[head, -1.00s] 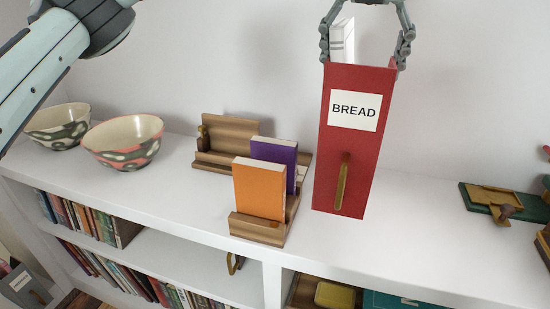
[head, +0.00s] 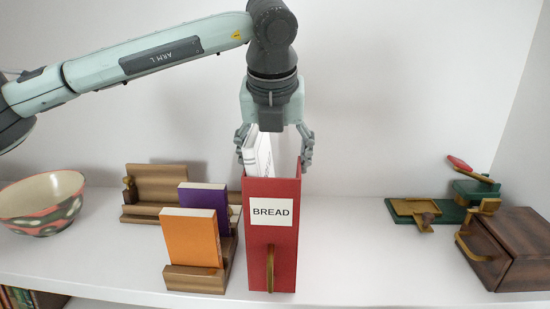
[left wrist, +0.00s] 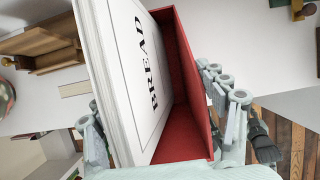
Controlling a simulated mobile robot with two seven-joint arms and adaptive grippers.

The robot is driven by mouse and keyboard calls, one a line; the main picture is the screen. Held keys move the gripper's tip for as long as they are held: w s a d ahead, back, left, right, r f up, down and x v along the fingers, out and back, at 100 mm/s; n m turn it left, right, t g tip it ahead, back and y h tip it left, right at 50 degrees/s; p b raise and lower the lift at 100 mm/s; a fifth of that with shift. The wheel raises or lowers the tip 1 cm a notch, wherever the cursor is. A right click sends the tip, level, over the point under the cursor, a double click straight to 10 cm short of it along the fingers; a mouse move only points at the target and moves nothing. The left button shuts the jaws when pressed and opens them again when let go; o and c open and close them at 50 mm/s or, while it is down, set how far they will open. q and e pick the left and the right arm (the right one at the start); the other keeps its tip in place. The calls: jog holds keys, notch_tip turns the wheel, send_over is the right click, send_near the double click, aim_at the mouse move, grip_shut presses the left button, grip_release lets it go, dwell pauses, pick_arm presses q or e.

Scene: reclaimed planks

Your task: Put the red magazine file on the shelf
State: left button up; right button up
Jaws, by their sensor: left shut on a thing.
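The red magazine file (head: 270,240) is upright, with a white BREAD label and a brass pull on its front. A white book stands inside it and sticks out of the top; the left wrist view shows the book (left wrist: 135,70) lettered BREAD beside the file's red inner wall (left wrist: 185,110). My left gripper (head: 275,150) comes down from above, shut on the file's upper part with a finger at each side. The file's base is at the white shelf top (head: 345,270); I cannot tell whether it touches.
A wooden book stand with an orange book (head: 192,238) and a purple book (head: 206,202) is close on the file's left. A patterned bowl (head: 42,205) is farther left. A green-based device (head: 440,210) and wooden box (head: 510,250) stand right. Shelf between them and the file is clear.

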pick_arm(q)
jog(key=o, duration=1.9)
jog(key=shift+c, duration=0.2)
jog(key=shift+r, duration=0.1)
